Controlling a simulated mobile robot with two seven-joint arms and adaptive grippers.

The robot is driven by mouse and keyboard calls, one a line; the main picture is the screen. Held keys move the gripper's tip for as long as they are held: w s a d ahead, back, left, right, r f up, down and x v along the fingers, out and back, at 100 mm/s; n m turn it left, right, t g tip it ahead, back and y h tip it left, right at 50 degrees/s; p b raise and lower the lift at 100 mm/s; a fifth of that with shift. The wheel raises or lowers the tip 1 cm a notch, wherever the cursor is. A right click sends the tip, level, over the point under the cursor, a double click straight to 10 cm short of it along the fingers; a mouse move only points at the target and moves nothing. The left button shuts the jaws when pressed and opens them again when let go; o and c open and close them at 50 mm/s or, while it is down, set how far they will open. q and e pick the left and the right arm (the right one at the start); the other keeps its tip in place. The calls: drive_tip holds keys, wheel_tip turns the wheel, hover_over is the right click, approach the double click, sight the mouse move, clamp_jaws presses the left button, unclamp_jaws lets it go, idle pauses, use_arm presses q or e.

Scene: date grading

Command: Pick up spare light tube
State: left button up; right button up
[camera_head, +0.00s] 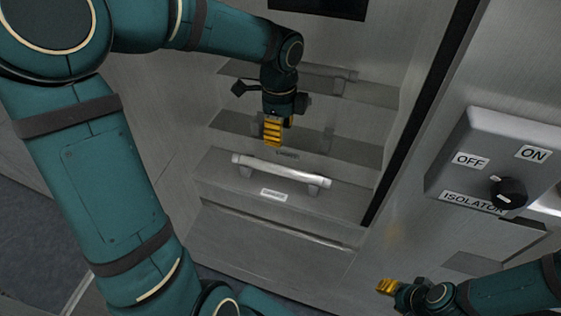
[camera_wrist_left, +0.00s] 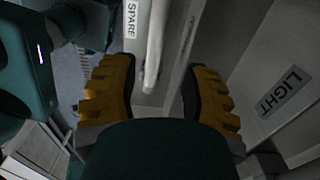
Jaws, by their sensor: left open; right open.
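The spare light tube (camera_head: 280,170) is a pale rod lying across two holders on a metal ledge, above a small white label. In the left wrist view the tube (camera_wrist_left: 156,45) shows beside a label reading SPARE and runs into the space between the fingers in the picture. My left gripper (camera_head: 272,143), with yellow fingers, is open and empty above the tube, pointing down. In the left wrist view the left gripper (camera_wrist_left: 160,88) has its fingers wide apart on either side of the tube's line. My right gripper (camera_head: 387,287) is open at the lower right, far from the tube.
Clear shelves (camera_head: 310,136) stand behind the left gripper in the metal cabinet. An isolator box (camera_head: 500,150) with a black knob (camera_head: 508,192) is at the right. A LIGHT label (camera_wrist_left: 283,91) is on a panel in the left wrist view.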

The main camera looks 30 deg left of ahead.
sight(279, 166)
use_arm(q)
drive_tip(key=f, duration=0.2)
drive_tip(key=f+b, duration=0.1)
drive_tip(key=f, duration=0.5)
drive_tip(key=shift+s+d+f, duration=0.15)
drive_tip(key=shift+s+f, duration=0.05)
drive_tip(key=shift+s, duration=0.05)
wheel_tip(279, 166, down, 5)
drive_tip(key=shift+r+b, duration=0.1)
drive_tip(key=shift+b, duration=0.5)
drive_tip(key=shift+r, duration=0.1)
clamp_jaws()
